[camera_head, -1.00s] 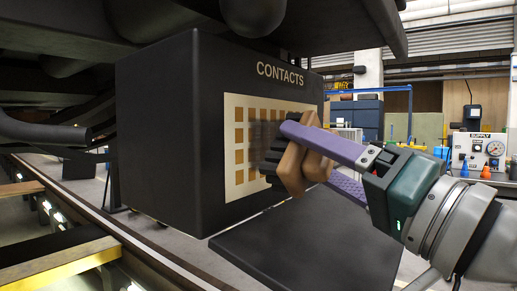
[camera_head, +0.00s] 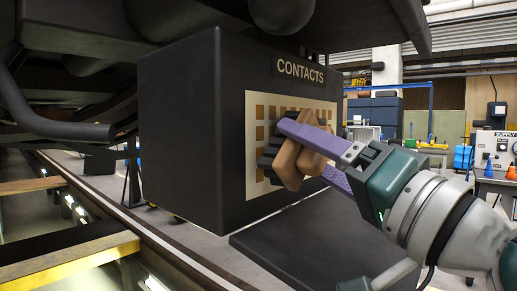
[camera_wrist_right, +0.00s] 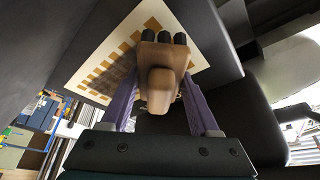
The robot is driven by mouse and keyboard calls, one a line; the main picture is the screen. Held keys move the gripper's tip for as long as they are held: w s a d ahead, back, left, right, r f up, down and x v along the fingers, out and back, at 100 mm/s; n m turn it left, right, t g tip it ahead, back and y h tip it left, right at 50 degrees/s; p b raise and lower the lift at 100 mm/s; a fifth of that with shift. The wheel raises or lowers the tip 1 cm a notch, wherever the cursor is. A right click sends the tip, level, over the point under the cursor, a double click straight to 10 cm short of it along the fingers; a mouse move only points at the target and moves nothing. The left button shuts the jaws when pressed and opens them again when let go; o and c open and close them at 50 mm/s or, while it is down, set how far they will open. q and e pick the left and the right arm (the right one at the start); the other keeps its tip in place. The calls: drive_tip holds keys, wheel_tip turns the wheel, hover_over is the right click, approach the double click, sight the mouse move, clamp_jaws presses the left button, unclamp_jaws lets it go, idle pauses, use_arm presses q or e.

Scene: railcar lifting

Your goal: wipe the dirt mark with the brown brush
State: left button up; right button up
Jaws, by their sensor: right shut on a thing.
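My right gripper (camera_head: 304,150) is shut on the brown brush (camera_head: 296,166), with one purple finger on each side of its body. The brush's dark bristles point at the cream contacts panel (camera_head: 252,178) with orange squares; I cannot tell whether they touch it. In the right wrist view, the brush (camera_wrist_right: 160,75) sits between the fingers of the right gripper (camera_wrist_right: 160,104). The dirt mark (camera_wrist_right: 118,80) is a dark smudge over the squares, left of the brush. In the head view the brush and gripper hide most of that area. My left gripper is out of view.
The panel is on a black box (camera_head: 190,130) labelled CONTACTS under the railcar. A black cover (camera_head: 300,245) juts out below the panel. A dark pipe (camera_head: 45,120) is at left. A supply unit (camera_head: 495,150) stands on a bench at right.

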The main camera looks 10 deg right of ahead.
drive_tip(key=shift+w+a, duration=0.6)
drive_tip(key=shift+w, duration=0.2)
